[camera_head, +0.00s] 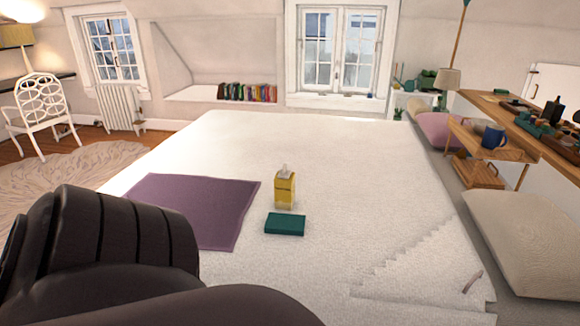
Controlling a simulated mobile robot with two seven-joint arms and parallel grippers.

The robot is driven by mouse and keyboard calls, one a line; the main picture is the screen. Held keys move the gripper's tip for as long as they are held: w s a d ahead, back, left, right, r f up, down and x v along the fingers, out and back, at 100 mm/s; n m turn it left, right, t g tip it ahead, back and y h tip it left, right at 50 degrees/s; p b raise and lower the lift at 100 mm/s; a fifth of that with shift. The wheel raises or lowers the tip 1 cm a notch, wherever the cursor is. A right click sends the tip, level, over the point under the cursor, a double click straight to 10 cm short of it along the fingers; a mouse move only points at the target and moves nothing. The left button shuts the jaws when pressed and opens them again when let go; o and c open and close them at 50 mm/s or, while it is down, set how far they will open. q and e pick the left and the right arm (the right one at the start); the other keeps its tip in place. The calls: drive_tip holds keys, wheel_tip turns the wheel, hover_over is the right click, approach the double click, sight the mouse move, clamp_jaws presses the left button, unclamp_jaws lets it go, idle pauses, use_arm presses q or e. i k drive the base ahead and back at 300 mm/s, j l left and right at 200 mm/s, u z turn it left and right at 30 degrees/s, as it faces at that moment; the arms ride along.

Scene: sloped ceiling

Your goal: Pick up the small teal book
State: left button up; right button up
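The small teal book (285,223) lies flat on the white bed-like surface (330,150), right of the purple mat and just in front of a yellow box. Nothing covers it. My dark left arm fills the lower left of the head view and overlaps the near part of the mat. Neither gripper's fingers show in this view.
A yellow box (284,190) with a white top stands just behind the book. A purple mat (190,203) lies to its left. A wooden shelf (535,130) with several items runs along the right, with a pillow (525,235) below. The white surface beyond the box is clear.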

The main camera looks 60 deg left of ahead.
sight(277, 224)
drive_tip(key=u, duration=2)
